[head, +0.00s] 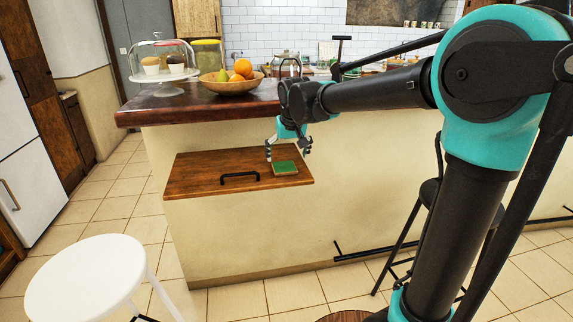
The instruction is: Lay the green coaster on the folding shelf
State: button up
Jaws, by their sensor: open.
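The green coaster (285,167) lies flat on the folding shelf (205,175), near its right end. The folding shelf is a brown wooden board with a black handle, sticking out level from the side of the kitchen counter. My gripper (288,152) hangs just above and behind the coaster, pointing down. Its fingers are spread open, with nothing seen between them. A small gap seems to show between the fingertips and the coaster, but exact contact is hard to tell at this size.
The counter (205,110) above the shelf carries a fruit bowl (232,86) and a glass-domed cake stand (163,89). A white stool (85,280) stands at the front left. A dark bar stool (430,192) stands right of the shelf, partly behind my arm. The shelf's left half is bare except for the handle.

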jog(key=a+v, duration=0.1)
jog(key=v, duration=0.5)
jog(key=s+d+f+m, duration=0.1)
jog(key=s+d+f, duration=0.3)
jog(key=d+f, duration=0.3)
jog(key=s+d+f+m, duration=0.1)
jog(key=s+d+f, duration=0.4)
jog(key=d, duration=0.4)
jog(key=s+d+f+m+h, duration=0.1)
jog(key=s+d+f, duration=0.8)
jog(key=s+f, duration=0.4)
jog(key=shift+d+f, duration=0.25)
jog(key=shift+d, duration=0.05)
